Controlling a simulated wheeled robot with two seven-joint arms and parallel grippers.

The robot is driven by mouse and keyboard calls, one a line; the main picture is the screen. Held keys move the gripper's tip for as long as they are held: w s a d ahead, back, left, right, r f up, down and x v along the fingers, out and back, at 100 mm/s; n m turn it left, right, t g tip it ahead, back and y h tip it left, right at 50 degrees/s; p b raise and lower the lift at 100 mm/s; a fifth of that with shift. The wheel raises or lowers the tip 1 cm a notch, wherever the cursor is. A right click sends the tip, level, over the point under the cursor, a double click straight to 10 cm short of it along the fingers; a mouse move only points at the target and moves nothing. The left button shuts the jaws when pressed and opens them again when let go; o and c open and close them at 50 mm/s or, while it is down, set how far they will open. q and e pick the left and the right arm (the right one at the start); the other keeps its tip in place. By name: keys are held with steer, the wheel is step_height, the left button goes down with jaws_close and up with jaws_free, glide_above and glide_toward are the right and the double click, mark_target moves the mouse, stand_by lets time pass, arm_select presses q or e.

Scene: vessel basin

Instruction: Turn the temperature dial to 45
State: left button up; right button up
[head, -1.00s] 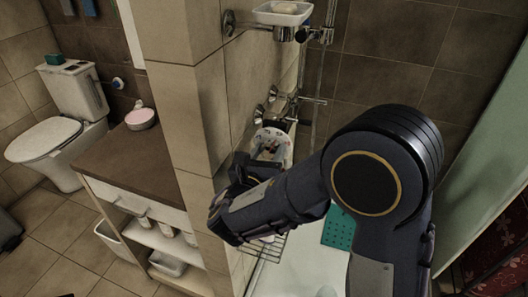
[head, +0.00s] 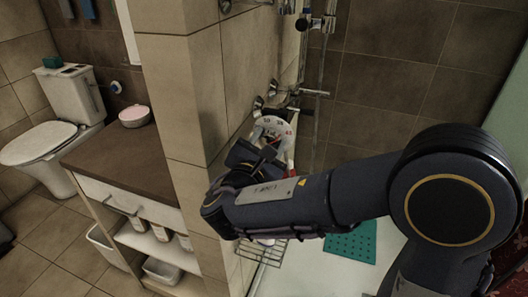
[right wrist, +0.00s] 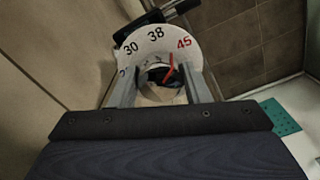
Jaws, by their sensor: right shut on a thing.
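The temperature dial (head: 272,122) is a white disc with numbers around its rim, fixed by the shower wall in the head view. In the right wrist view the dial plate (right wrist: 156,47) shows 30 and 38 in black and 45 in red, with another number partly hidden at the left. A red pointer (right wrist: 170,67) points up, between 38 and 45 and nearer to 45. My right gripper (right wrist: 160,88) has a finger on each side of the dial's knob and is shut on it. The gripper body hides the dial's lower part. My left gripper is not in view.
A tiled wall corner (head: 178,100) stands close left of my right arm. A wire rack (head: 262,252) is below the gripper. Chrome shower fittings (head: 314,93) are above and right of the dial. A green mat (head: 352,241) lies on the shower floor.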

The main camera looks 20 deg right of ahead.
steer(key=shift+a+f+m+b, duration=0.1)
steer(key=shift+m+b, duration=0.8)
steer(key=shift+b, duration=0.05)
steer(key=o, duration=1)
steer(key=shift+w+a, duration=0.1)
steer(key=v, duration=0.8)
steer(key=shift+w, duration=0.1)
